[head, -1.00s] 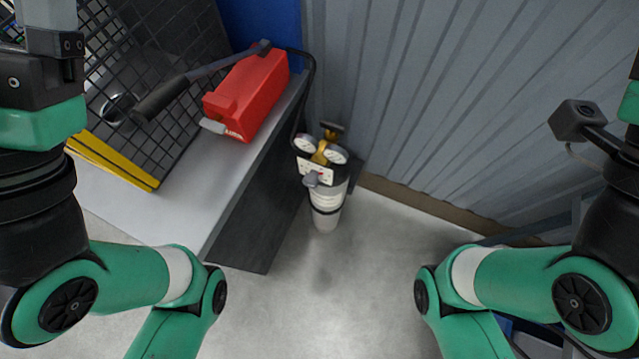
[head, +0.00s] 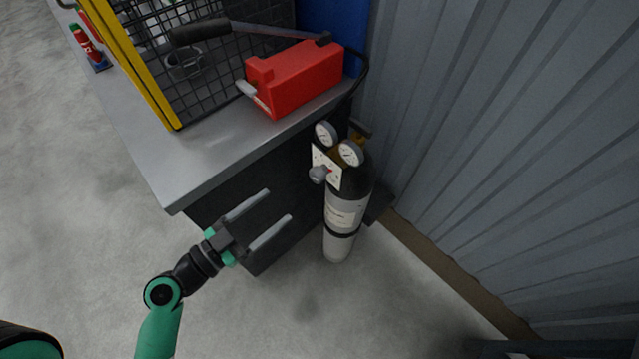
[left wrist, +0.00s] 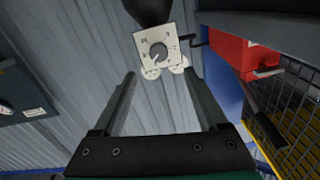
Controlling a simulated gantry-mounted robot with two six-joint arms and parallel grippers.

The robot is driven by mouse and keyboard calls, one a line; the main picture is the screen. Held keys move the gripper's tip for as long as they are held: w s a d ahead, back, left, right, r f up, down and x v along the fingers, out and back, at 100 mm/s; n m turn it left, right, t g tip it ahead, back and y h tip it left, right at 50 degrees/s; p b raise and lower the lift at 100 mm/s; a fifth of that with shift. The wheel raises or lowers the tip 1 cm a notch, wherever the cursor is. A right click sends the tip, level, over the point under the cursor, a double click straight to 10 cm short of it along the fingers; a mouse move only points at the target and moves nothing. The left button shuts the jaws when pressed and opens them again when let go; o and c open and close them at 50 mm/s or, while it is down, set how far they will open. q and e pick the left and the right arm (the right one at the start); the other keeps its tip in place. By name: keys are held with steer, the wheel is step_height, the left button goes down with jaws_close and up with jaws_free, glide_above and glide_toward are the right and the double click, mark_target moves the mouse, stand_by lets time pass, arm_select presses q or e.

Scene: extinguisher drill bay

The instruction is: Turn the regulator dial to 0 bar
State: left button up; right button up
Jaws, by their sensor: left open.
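The regulator dial is a grey knob (head: 318,174) on a white plate (head: 327,167) with printed marks, on the front of a gas cylinder (head: 344,212). Two round gauges (head: 350,153) sit above it. In the left wrist view the knob (left wrist: 158,52) shows face-on, with the white plate around it, beyond the fingertips. My left gripper (head: 279,205) is open and empty, left of and below the knob, apart from it. Its fingers point toward the cylinder. The exact dial reading is too small to tell. My right gripper is not in view.
A grey-topped bench (head: 195,160) stands left of the cylinder, its corner close above my left gripper. On it are a red box (head: 295,78) and a black mesh rack with a yellow edge (head: 124,62). A corrugated wall (head: 500,150) lies right. The floor in front is clear.

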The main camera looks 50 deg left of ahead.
mark_target(313, 178)
arm_select(q)
steer(key=w+p, duration=0.2)
steer(key=w, duration=0.9)
steer(key=shift+w+d, duration=0.1)
steer(key=shift+w, duration=0.3)
jaws_close()
